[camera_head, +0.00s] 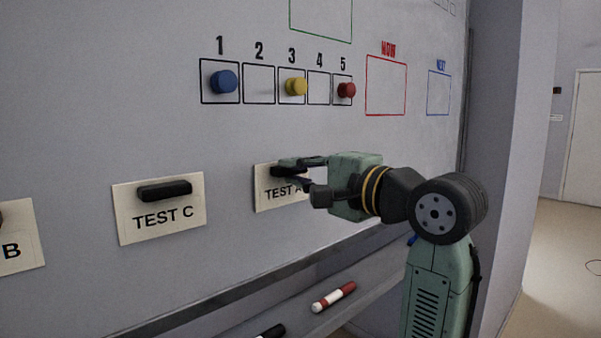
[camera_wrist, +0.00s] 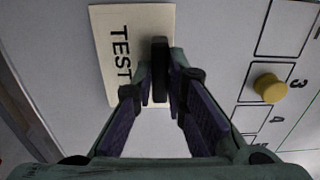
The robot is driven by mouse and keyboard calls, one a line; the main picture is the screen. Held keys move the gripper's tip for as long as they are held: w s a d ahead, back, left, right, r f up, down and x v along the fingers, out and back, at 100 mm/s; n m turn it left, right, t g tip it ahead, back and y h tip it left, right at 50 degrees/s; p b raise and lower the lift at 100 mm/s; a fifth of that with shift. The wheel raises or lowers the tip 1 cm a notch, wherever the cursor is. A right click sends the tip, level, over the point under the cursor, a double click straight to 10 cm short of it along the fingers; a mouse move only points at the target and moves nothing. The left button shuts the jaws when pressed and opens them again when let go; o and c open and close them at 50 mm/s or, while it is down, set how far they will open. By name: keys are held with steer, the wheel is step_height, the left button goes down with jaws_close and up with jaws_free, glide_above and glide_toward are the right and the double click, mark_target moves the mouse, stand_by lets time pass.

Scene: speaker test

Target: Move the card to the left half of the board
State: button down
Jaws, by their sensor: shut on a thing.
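The TEST A card (camera_head: 268,205) is flat on the whiteboard (camera_head: 120,110), below the numbered boxes. It also shows in the wrist view (camera_wrist: 108,28), where only the word TEST is readable. My gripper (camera_head: 300,176) comes from the right and covers the card's right part. In the wrist view its fingers (camera_wrist: 160,98) are shut on the card's black handle (camera_wrist: 160,52). A TEST C card (camera_head: 160,222) with a black handle (camera_head: 165,190) is to the left. A card ending in B (camera_head: 18,252) is cut off at the left edge.
Blue (camera_head: 223,82), yellow (camera_head: 295,86) and red (camera_head: 346,90) round magnets sit above in the numbered boxes. A ledge (camera_head: 230,290) below holds a red and white marker (camera_head: 333,297) and a black marker (camera_head: 272,332). Bare board lies between the TEST C and TEST A cards.

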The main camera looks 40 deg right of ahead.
steer(key=shift+w, duration=0.4)
stand_by(0.4)
steer(key=c, duration=1.5)
jaws_free()
steer(key=shift+c, duration=0.2)
steer(key=o, duration=0.4)
steer(key=shift+s, duration=0.1)
steer(key=s, duration=0.6)
steer(key=shift+s+d+p, duration=0.25)
steer(key=shift+s+p, duration=0.15)
